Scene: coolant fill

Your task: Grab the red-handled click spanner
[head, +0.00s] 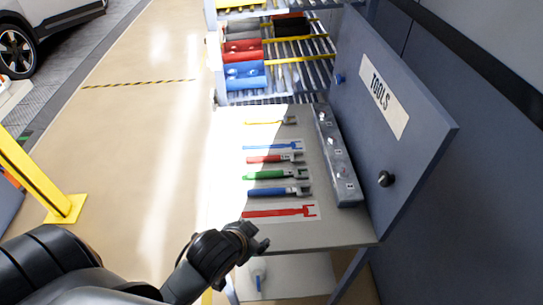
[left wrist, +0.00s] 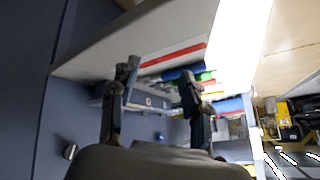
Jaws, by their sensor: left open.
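The red-handled spanner (head: 268,159) lies flat on the grey tool table (head: 345,228) in the head view, handle to the left and grey jaw to the right. It lies between a blue spanner-shaped marking (head: 272,146) and the green-handled spanner (head: 264,176). My left gripper (head: 262,240) is at the table's near edge, apart from the spanner and nearer than the red spanner-shaped marking (head: 280,212). In the left wrist view its fingers (left wrist: 159,82) are spread with nothing held between them. The red-handled spanner cannot be clearly told there. My right gripper is not in view.
A blue-handled spanner (head: 268,191) lies nearer than the green one; a yellow-handled one (head: 264,122) lies farther. A grey rail (head: 335,150) and upright TOOLS panel (head: 415,130) bound the right. A rack with coloured bins (head: 243,52) stands behind. Floor at left is open.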

